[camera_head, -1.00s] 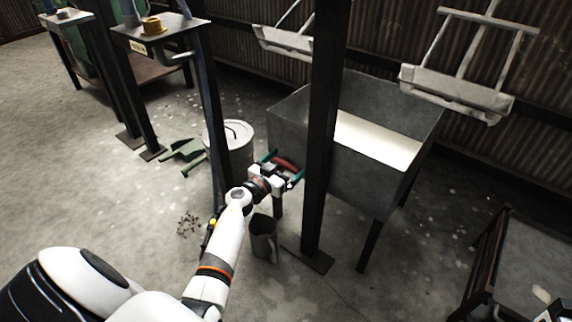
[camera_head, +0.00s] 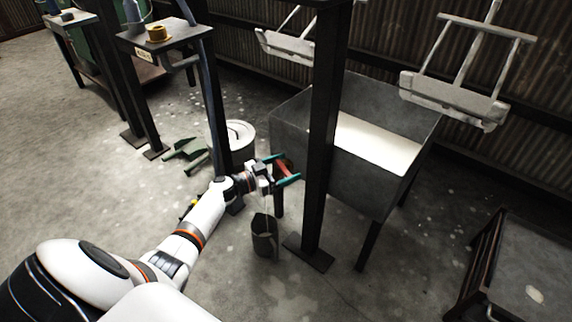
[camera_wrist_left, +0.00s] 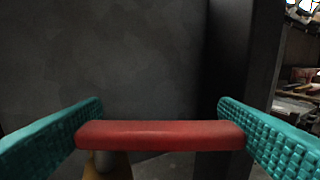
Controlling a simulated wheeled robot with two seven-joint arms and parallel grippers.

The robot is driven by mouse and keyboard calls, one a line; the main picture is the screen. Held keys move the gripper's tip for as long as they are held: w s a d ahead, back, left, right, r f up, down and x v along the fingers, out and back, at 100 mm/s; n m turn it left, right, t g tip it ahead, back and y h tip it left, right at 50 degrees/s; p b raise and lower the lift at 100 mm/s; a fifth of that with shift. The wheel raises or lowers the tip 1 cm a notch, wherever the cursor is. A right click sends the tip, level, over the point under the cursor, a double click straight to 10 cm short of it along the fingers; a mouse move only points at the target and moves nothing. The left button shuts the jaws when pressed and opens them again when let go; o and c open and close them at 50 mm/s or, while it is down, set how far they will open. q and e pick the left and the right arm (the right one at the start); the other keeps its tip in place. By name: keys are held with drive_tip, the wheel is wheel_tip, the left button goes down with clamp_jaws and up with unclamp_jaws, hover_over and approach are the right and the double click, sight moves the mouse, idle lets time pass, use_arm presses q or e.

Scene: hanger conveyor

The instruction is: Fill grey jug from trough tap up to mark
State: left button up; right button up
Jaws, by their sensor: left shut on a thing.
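The grey jug (camera_head: 264,238) stands upright on the floor beneath the left end of the grey metal trough (camera_head: 372,180). The trough holds a pale content. My left gripper (camera_head: 283,170) is at the trough's left end, its teal fingers shut on the red tap handle (camera_head: 284,169). In the left wrist view the red handle (camera_wrist_left: 160,135) spans between both fingertips. A thin pale line, looking like a stream, runs down from near the gripper towards the jug. The tap's body is mostly hidden. The jug's mark and fill level cannot be made out. My right gripper is out of view.
A dark post (camera_head: 322,140) stands in front of the trough, close to my gripper. A small table (camera_head: 165,40) stands behind. Hangers hang above the trough.

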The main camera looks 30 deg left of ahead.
use_arm(q)
drive_tip(key=shift+s+m+h, duration=0.1)
drive_tip(key=shift+m+h, duration=0.3)
drive_tip(key=o, duration=1.3)
drive_tip(key=shift+c, duration=0.2)
drive_tip(key=p+v, duration=0.3)
drive_tip(key=v, duration=0.9)
drive_tip(key=shift+a+r+p, duration=0.15)
drive_tip(key=shift+r+p, duration=0.05)
drive_tip(key=shift+p, duration=0.1)
